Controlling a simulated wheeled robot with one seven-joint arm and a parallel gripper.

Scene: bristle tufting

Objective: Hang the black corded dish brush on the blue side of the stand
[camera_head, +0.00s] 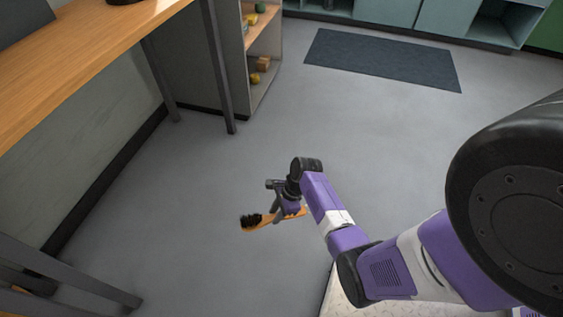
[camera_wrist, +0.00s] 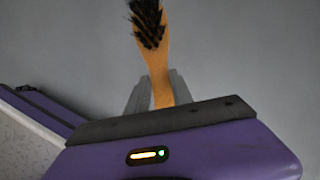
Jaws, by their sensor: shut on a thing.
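A dish brush with black bristles (camera_head: 251,221) and a light wooden handle is held by my gripper (camera_head: 277,213), out over the open floor. In the wrist view the brush (camera_wrist: 155,55) points up and away from the gripper, and the jaws (camera_wrist: 153,92) are shut on its handle. The bristle head is clear of the fingers. No cord can be made out on it. The stand with its blue side is not in view.
A wooden-topped table (camera_head: 75,70) with dark legs runs along the left. A shelf unit (camera_head: 262,60) with small items stands beyond it. A dark mat (camera_head: 382,60) lies before blue-grey cabinets (camera_head: 450,20) at the back. The grey floor (camera_head: 200,180) is clear.

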